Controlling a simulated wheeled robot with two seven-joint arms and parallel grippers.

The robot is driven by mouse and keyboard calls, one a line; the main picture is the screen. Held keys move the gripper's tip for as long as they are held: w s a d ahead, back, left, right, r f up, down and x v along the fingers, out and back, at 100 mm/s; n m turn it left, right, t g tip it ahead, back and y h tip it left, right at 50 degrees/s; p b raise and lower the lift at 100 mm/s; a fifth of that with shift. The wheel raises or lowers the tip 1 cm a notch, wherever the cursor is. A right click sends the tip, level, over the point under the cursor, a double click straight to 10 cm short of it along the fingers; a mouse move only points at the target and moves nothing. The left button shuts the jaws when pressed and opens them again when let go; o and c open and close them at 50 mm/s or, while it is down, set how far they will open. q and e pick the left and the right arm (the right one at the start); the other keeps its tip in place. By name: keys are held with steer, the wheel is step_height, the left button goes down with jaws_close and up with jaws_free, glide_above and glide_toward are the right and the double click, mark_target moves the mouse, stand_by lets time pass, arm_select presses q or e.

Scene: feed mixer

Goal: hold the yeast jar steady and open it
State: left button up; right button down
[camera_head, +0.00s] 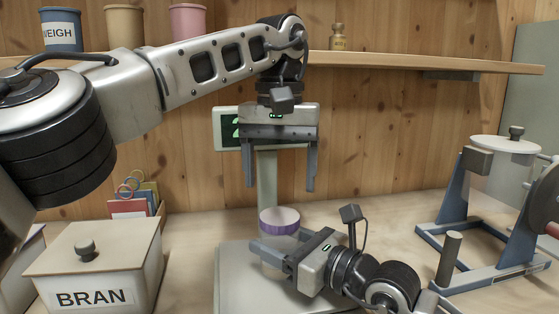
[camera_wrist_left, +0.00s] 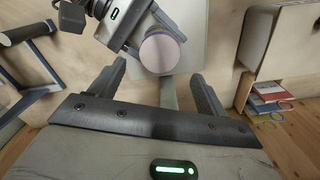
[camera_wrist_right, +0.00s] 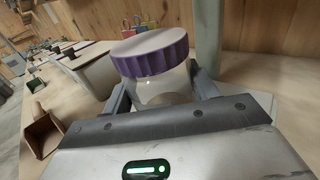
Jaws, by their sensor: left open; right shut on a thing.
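The yeast jar is a clear jar (camera_wrist_right: 160,88) with a ribbed purple lid (camera_head: 279,222) that has a paler top. The lid sits on the jar, which stands upright on or just over the scale's pale platform. My right gripper (camera_head: 272,250) is shut around the jar's body, below the lid. My left gripper (camera_head: 280,188) is open and points down above the lid, with a clear gap between fingertips and lid. In the left wrist view the lid (camera_wrist_left: 159,53) shows from above, beyond the open fingers. In the right wrist view the lid (camera_wrist_right: 150,50) is free of any finger.
The scale's platform (camera_head: 232,278) lies under the jar, and its post (camera_head: 267,180) and display stand behind. A BRAN box (camera_head: 95,262) is at left. A blue-framed mixer (camera_head: 455,205) is at right. A shelf (camera_head: 420,65) with a small brass bottle (camera_head: 338,38) runs behind.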

mark_target(279, 216)
arm_select(q)
steer(key=shift+f, duration=3.1)
